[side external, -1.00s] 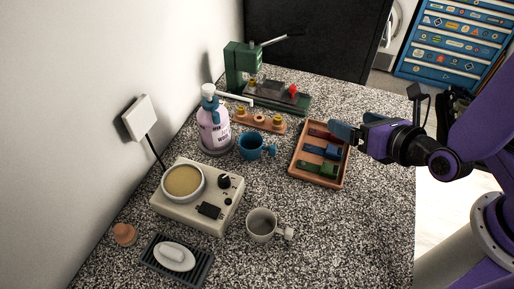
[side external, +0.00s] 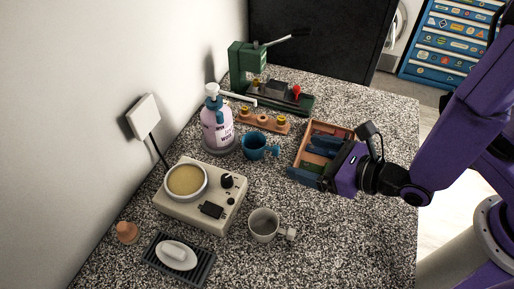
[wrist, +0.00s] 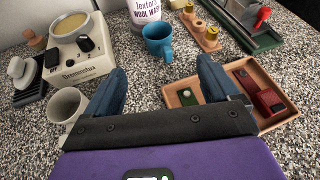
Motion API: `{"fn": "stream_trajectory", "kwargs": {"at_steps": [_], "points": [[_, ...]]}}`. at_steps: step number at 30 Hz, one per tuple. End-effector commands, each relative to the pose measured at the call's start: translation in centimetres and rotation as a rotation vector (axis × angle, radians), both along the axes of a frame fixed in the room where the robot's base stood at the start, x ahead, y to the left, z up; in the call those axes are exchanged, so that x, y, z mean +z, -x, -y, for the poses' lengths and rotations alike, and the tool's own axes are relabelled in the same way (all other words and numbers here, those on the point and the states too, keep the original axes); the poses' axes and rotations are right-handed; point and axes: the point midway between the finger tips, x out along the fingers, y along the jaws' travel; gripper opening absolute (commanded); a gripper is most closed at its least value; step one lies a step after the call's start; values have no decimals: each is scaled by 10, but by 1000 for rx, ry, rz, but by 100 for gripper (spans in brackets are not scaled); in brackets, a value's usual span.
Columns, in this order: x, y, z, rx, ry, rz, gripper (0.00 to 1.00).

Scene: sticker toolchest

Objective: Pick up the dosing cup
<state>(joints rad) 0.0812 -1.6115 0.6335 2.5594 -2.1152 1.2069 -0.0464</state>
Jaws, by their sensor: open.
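Two cups with handles stand on the speckled counter; no label shows which is the dosing cup. The teal cup (side external: 254,146) is upright beside the wool wash bottle, and in the wrist view (wrist: 157,42) it lies beyond my fingertips, roughly between them. The pale grey cup (side external: 263,224) is upright nearer the front, and in the wrist view (wrist: 66,106) it is left of my left finger. My gripper (side external: 323,166) is open, with its blue fingers wide apart and nothing between them (wrist: 158,68). It is over the wooden tray, apart from both cups.
The wooden tray (wrist: 270,122) holds small coloured blocks, partly hidden by my gripper. The wool wash bottle (side external: 217,125), a cream device with a round dish (side external: 200,207), a soap rack (side external: 205,268) and a green press (side external: 245,68) stand around. Counter between the cups and tray is clear.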

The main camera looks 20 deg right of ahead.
Motion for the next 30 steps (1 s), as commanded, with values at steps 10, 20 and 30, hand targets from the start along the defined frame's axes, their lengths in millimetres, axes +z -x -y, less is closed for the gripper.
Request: {"fn": "stream_trajectory", "kwargs": {"at_steps": [10, 20, 30], "points": [[-10, -21, -11, -2, 0, -1, 88], [-27, -57, -30, -5, -1, -2, 88], [-35, -77, -42, -3, -2, -2, 88]]}}
